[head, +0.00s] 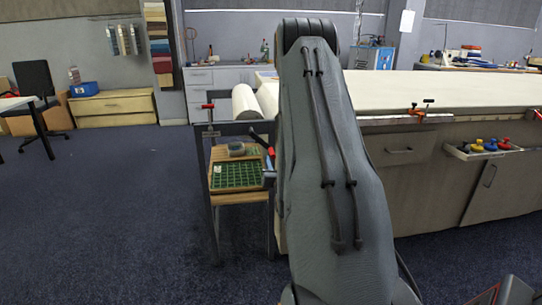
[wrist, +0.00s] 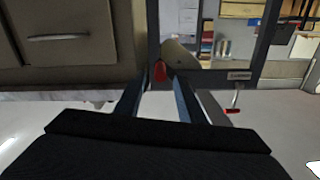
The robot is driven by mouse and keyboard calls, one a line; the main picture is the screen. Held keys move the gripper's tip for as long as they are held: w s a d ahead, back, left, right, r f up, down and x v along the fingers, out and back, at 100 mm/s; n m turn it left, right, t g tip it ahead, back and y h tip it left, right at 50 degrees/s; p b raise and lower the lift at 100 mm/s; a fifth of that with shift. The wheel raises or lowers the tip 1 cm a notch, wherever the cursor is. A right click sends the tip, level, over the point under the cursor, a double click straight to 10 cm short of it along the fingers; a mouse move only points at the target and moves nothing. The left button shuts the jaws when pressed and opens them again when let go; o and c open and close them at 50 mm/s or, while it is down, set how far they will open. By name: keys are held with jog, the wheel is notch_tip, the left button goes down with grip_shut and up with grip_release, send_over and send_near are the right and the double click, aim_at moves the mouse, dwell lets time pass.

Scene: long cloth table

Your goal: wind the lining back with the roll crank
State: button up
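The roll crank shows a red grip (wrist: 160,71) in the wrist view, in line with the gap between my fingertips. A small red part, which looks like the same grip, shows beside my arm in the head view (head: 271,152). My gripper (wrist: 162,88) is open, with space on both sides of the grip; I cannot tell whether the grip is between the fingers or just beyond them. The pale lining roll (head: 245,102) lies in a dark stand at the table's end, and its end shows in the wrist view (wrist: 180,55). My arm hides part of the stand.
A second red-handled lever (head: 207,106) sits on the stand's left top corner. A shelf in the stand holds a green gridded tray (head: 236,176). The long cloth table (head: 455,92) extends right, with drawers below.

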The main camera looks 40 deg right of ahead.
aim_at(272, 153)
jog(key=x, duration=0.7)
jog(key=shift+w+d, duration=0.1)
jog(key=shift+w, duration=0.2)
jog(key=shift+c, duration=0.2)
grip_shut()
